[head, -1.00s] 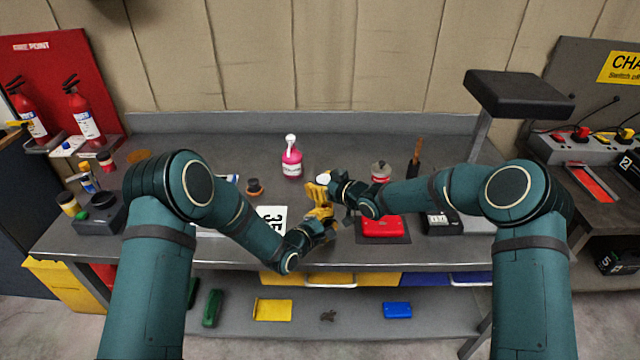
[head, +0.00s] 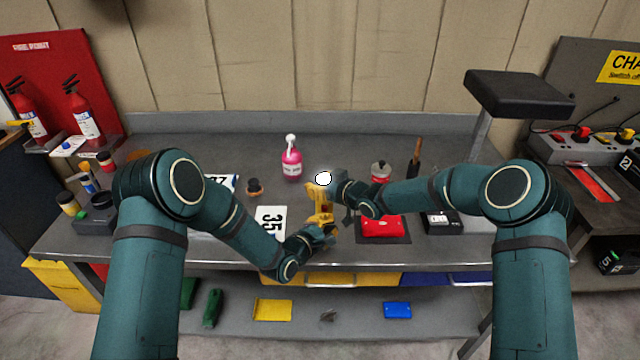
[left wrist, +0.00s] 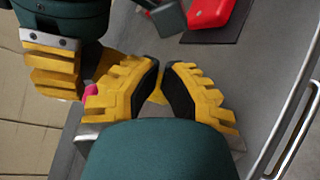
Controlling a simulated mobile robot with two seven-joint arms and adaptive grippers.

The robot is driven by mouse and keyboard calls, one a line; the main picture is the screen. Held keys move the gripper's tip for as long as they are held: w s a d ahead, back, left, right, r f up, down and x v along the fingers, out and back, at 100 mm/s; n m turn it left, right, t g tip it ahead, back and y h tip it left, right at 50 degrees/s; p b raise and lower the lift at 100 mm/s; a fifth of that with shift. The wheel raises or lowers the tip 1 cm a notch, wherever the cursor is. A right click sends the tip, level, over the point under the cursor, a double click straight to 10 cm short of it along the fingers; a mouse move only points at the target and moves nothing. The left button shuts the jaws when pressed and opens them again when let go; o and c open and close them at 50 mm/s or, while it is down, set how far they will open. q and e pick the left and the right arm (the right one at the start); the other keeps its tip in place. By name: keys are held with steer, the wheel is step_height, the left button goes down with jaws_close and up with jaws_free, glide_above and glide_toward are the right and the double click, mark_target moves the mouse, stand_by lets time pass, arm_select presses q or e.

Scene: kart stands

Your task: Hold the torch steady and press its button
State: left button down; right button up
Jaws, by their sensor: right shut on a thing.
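The torch shows in the head view only as a bright white oval lens (head: 323,178) with a glow around it. Its body is mostly hidden by my right gripper (head: 318,194), whose yellow fingers are shut on it above the bench. The button cannot be made out. My left gripper (head: 324,232) is just below the right one, close to it. In the left wrist view, the left gripper's fingertips (left wrist: 164,66) come close together, with a narrow gap and nothing clearly held. The right gripper's yellow fingers (left wrist: 55,70) show at the left there.
The grey bench (head: 200,150) bears a pink spray bottle (head: 291,163), a number sheet (head: 270,221), a red case (head: 382,227) and a dark box (head: 440,221). A lower shelf (head: 350,315) holds small items. The bench's back middle is fairly clear.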

arm_select(q)
steer(key=shift+s, duration=2.45)
arm_select(e)
steer(key=shift+r, duration=0.1)
steer(key=o, duration=1.5)
steer(key=shift+d, duration=0.1)
